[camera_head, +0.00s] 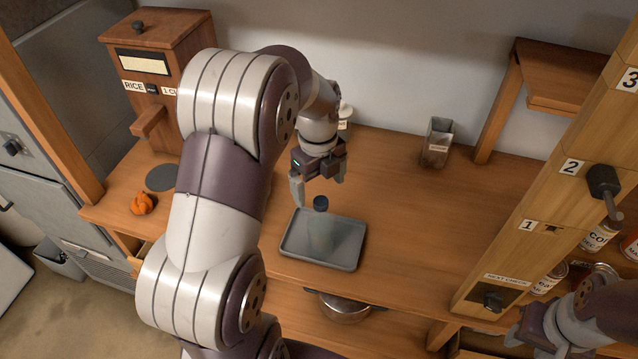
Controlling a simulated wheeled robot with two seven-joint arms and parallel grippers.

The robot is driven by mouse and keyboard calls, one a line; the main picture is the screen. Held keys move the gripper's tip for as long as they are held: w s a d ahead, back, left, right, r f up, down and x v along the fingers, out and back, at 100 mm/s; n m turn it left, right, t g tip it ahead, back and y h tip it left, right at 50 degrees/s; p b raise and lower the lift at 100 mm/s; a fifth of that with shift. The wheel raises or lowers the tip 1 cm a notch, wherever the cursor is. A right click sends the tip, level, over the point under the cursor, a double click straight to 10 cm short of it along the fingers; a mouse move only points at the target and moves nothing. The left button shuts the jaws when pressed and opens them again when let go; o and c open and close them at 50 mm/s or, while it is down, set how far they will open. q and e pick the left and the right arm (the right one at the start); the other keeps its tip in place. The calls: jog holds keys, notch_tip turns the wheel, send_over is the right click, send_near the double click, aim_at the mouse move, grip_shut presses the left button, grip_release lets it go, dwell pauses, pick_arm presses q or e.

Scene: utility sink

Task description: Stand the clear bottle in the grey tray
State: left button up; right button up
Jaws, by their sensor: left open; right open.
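The clear bottle (321,229) with a dark cap stands upright in the grey tray (347,259), which lies on the wooden counter. My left gripper (319,190) is above the tray, just over and around the height of the bottle's cap. Its fingers are apart and I see nothing held between them. My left arm hides part of the counter to the left of the tray. My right gripper (520,335) is at the lower right, by the wooden panel; it is open, and its fingertips are hard to make out.
A wooden rice dispenser (160,60) and an orange item (143,203) are at the left. A clear container (437,143) stands at the back. The numbered wooden panel (560,190) with cans stands at the right. A metal pot (344,308) sits below. The counter right of the tray is clear.

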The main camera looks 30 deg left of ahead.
pick_arm(q)
jog(key=shift+r, duration=0.6)
jog(key=shift+s+r, duration=0.1)
jog(key=shift+r, duration=0.2)
jog(key=s+d+f+n, duration=0.2)
jog(key=s+d+n, duration=0.2)
jog(key=n, duration=0.7)
jog(key=s+d+f+n+t, duration=0.1)
jog(key=s+d+n, duration=0.3)
jog(key=s+n, duration=0.3)
jog(key=n, duration=0.4)
jog(key=shift+s+f+n, duration=0.2)
jog(key=shift+f+n, duration=0.1)
jog(key=shift+f, duration=0.1)
